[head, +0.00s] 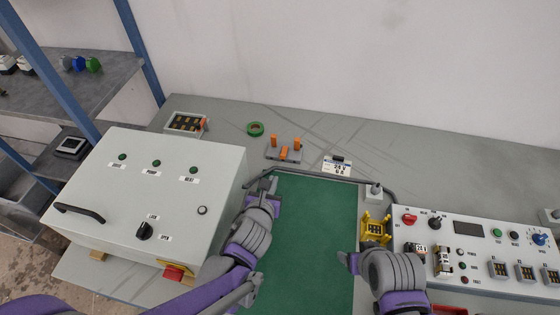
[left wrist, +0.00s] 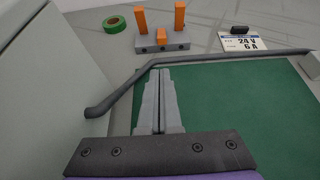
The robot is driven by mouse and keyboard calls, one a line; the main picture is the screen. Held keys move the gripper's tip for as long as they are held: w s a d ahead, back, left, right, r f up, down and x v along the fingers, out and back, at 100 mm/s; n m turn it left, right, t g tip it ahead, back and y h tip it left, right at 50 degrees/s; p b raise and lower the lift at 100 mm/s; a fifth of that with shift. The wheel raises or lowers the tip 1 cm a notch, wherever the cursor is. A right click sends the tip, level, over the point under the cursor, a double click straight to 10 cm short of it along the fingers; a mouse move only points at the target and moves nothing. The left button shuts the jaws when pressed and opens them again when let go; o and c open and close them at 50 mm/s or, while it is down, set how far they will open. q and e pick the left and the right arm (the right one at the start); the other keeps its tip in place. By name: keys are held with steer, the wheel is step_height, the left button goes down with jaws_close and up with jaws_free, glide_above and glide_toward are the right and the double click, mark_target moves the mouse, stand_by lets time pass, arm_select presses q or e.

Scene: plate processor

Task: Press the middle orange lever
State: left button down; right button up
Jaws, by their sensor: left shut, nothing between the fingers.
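A grey block (head: 272,156) with three orange levers sits on the bench beyond the green mat. The middle orange lever (head: 284,153) looks lower than the left lever (head: 274,140) and the right lever (head: 297,143), which stand up. In the left wrist view the middle lever (left wrist: 161,36) also looks short between the two tall ones. My left gripper (head: 273,183) is shut and empty, over the far left part of the mat and short of the block. Its closed fingers (left wrist: 160,98) point toward the block, apart from it. My right gripper (head: 347,261) is near the mat's right edge; its fingers are unclear.
A grey rail (head: 330,177) runs along the far edge of the green mat (head: 315,215), between my left gripper and the block. A green tape roll (head: 255,129) and a 24 V label plate (head: 337,166) flank the block. A white cabinet (head: 150,190) stands left, a control panel (head: 470,250) right.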

mark_target(281, 161)
arm_select(q)
steer(key=shift+s, duration=0.1)
arm_select(e)
steer(key=shift+s, duration=0.1)
arm_select(q)
steer(key=x, duration=1)
arm_select(e)
steer(key=shift+f, duration=0.15)
